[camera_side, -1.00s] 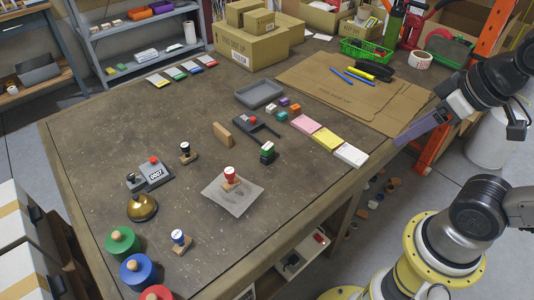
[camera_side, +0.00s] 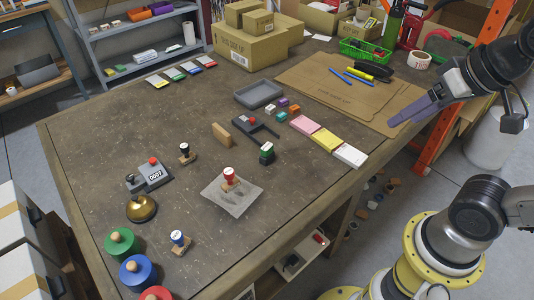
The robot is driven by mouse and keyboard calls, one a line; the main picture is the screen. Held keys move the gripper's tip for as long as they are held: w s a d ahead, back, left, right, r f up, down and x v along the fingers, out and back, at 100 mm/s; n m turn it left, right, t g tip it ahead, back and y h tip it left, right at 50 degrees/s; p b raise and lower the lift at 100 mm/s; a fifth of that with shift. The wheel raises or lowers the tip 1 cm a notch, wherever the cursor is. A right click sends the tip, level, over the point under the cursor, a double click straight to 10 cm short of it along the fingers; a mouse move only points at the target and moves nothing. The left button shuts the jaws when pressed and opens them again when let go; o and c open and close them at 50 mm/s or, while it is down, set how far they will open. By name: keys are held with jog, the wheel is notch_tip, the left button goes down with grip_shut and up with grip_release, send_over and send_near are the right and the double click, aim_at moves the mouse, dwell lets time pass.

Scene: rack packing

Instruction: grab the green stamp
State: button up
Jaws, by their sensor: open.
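A small dark stamp with a green band (camera_side: 266,153) stands upright on the table, right of the middle. My gripper (camera_side: 397,120) is open and empty. It hangs above the right edge of the table, up and to the right of the green stamp and well apart from it. The gap between its fingers is hard to see from this side.
A black stand (camera_side: 258,126) and a wooden block (camera_side: 222,134) are close by the green stamp. Pink, yellow and white pads (camera_side: 326,140) lie to its right. A red-topped stamp (camera_side: 229,176) stands on a paper sheet (camera_side: 236,203). Cardboard (camera_side: 345,95) lies behind.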

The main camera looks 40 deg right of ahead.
jog(key=w+r+m, duration=0.3)
jog(key=w, duration=0.2)
jog(key=m+g, duration=0.5)
jog(key=m, duration=0.4)
send_over(267, 146)
jog(key=d, duration=0.2)
notch_tip(267, 146, down, 14)
jog(key=shift+g, duration=0.5)
jog(key=f, duration=1.3)
jog(key=shift+a, duration=0.4)
jog(key=shift+a+f, duration=0.2)
jog(key=shift+f, duration=0.75)
jog(key=shift+a+f, duration=0.15)
jog(key=shift+f, duration=0.85)
jog(key=shift+a+f, duration=0.2)
jog(key=shift+f, duration=0.75)
grip_shut()
